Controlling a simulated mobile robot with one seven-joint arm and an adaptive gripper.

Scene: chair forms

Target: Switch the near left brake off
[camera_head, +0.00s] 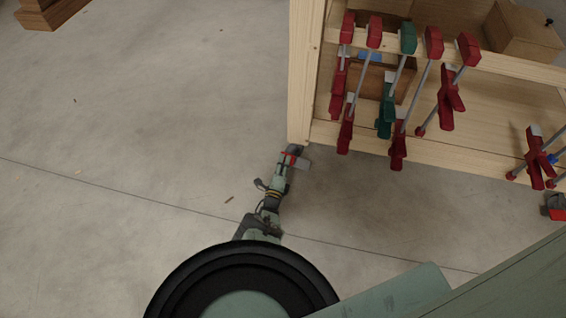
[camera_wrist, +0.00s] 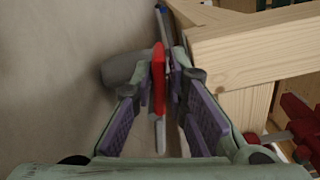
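The near left brake (camera_wrist: 158,80) shows in the wrist view as a narrow red lever, seen nearly edge-on, beside a grey rounded castor (camera_wrist: 122,68). It is at the foot of the bench's left post. My gripper (camera_wrist: 161,88) has its purple-padded fingers on either side of the red lever. The fingers are close to it, but I cannot tell whether both touch it. In the head view my gripper (camera_head: 286,165) is at floor level by the near left corner. A small red streak there looks like the lever, partly hidden by the gripper.
The pale wooden bench (camera_head: 302,85) stands at the upper right, with several red clamps and a green clamp (camera_head: 385,108) hanging on it. Its wooden frame (camera_wrist: 255,55) is close on my gripper's right in the wrist view. Open concrete floor lies to the left.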

